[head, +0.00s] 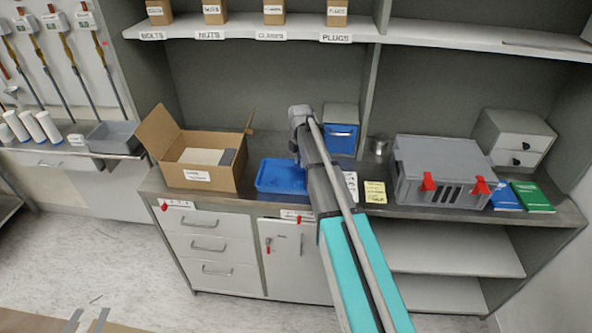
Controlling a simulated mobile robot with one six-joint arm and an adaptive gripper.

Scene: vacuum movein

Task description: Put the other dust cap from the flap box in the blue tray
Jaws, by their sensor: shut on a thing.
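The flap box (207,176) is an open brown cardboard box on the left of the worktop, its flaps spread. A pale item and a dark grey item show inside it. The blue tray (281,178) lies on the worktop just right of the box. My arm crosses in front of the tray's right side. My gripper (298,148) is at the arm's far end, above the tray's back right area, mostly hidden by my own wrist. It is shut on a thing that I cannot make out. No dust cap can be made out in the box or the tray.
A blue-fronted bin (342,138) stands behind my arm. A metal cup (379,144), a yellow note (375,192) and a large grey case (440,170) with red latches are to the right. A grey bin (112,135) is at the left. A shelf (250,27) overhangs the back.

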